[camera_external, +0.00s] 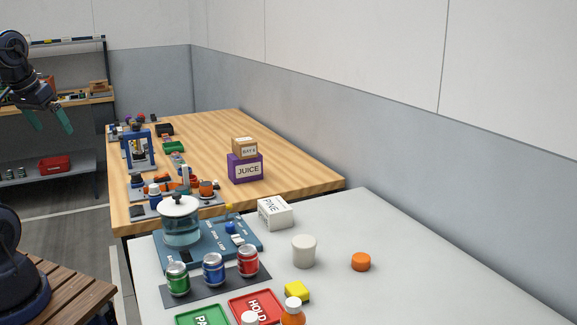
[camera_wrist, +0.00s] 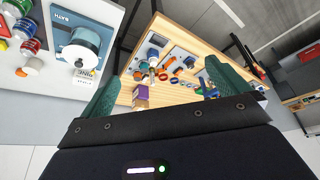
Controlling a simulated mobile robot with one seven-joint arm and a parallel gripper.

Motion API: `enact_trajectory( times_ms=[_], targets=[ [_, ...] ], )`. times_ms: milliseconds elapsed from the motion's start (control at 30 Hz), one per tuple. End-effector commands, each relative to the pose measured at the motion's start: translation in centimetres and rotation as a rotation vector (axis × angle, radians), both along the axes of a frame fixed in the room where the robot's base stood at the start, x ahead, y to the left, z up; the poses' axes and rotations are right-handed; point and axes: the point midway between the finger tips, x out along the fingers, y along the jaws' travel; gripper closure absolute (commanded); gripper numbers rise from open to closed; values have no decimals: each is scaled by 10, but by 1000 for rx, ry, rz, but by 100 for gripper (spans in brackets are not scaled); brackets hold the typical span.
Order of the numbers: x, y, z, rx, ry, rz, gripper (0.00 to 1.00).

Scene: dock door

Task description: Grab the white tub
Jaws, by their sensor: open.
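The white tub (camera_external: 304,251) is a plain upright white cylinder on the light grey table, right of the red can and left of an orange round piece. I cannot make it out surely in the wrist view; a small white and orange shape (camera_wrist: 32,67) shows at its left edge. My gripper (camera_external: 50,121) is at the upper left of the external view, raised and far from the tub. In the wrist view my gripper (camera_wrist: 163,78) has its two green fingers wide apart with nothing between them.
Near the tub are the white PINE box (camera_external: 275,212), red can (camera_external: 248,262), yellow block (camera_external: 297,291) and orange piece (camera_external: 361,262). A glass pot (camera_external: 180,223) stands on a blue board. The wooden table (camera_external: 210,130) behind holds a purple JUICE box (camera_external: 245,168). The grey table's right side is clear.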

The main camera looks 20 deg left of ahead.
Motion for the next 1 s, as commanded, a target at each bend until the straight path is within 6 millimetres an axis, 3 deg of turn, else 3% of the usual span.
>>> enact_trajectory(
  times_ms=[133,233,567,767,1000],
  targets=[
    [0,0,0,0,0,0,2],
    [0,0,0,0,0,0,18],
    [4,-2,0,3,0,-10,18],
    [38,-24,1,25,-3,-93,18],
    [95,-75,-5,56,-17,-249,18]
  ],
)
